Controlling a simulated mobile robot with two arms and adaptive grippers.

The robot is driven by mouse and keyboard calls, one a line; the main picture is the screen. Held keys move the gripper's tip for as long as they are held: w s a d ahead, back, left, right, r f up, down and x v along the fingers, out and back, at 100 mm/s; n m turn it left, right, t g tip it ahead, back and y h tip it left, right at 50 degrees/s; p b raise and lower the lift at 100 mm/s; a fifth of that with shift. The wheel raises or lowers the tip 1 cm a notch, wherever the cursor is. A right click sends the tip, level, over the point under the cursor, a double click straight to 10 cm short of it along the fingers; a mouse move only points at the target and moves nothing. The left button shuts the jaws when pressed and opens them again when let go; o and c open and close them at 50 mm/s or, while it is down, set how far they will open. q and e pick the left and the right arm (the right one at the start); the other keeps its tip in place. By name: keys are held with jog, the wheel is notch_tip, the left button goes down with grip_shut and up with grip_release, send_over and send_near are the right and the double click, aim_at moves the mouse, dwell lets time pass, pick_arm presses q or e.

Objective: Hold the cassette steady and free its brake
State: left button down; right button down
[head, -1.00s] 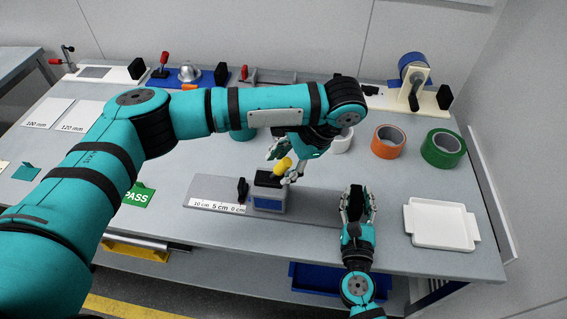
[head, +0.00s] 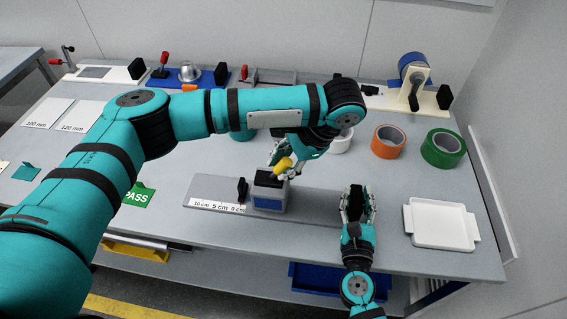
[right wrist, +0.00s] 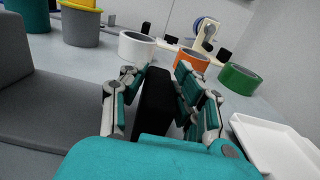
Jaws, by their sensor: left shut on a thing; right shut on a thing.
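The grey box with a blue front panel (head: 269,203), which looks like the cassette, sits on a long grey base (head: 312,207) with a printed cm scale. A yellow piece (head: 284,164) stands tilted above its black top. My left gripper (head: 286,162) reaches down from behind and is shut on the yellow piece; its arm hides part of this area. My right gripper (head: 357,206) is shut on a black upright block (right wrist: 155,98) near the base's right end. The right wrist view shows this block between the fingers. How the block joins the base is hidden.
A white tray (head: 442,243) lies right of my right gripper. Green (head: 442,148), orange (head: 388,142) and white (head: 342,141) tape rolls stand behind. A black pointer (head: 242,190) stands left of the box. Several fixtures line the table's back edge.

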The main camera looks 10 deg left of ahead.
aim_at(268, 181)
jog(key=shift+f, duration=0.2)
pick_arm(q)
jog(key=a+h, duration=0.2)
jog(key=h, duration=0.1)
jog(key=shift+r, duration=0.25)
jog(key=h, duration=0.1)
jog(key=a+h, duration=0.1)
jog(key=shift+a+r+h, duration=0.1)
jog(key=shift+a+h, duration=0.2)
jog(key=shift+h, duration=0.1)
jog(key=a+h, duration=0.2)
jog(key=h, duration=0.1)
jog(key=shift+f, duration=0.2)
jog(key=shift+a+f+h, duration=0.15)
jog(key=shift+a+h, duration=0.2)
jog(key=shift+h, duration=0.4)
jog(key=shift+a+f+h, duration=0.1)
jog(key=shift+a+h, duration=0.2)
jog(key=shift+h, duration=0.45)
jog(key=c, duration=1.1)
grip_release()
pick_arm(e)
jog(key=shift+d, duration=0.1)
pick_arm(q)
jog(key=shift+a, duration=0.1)
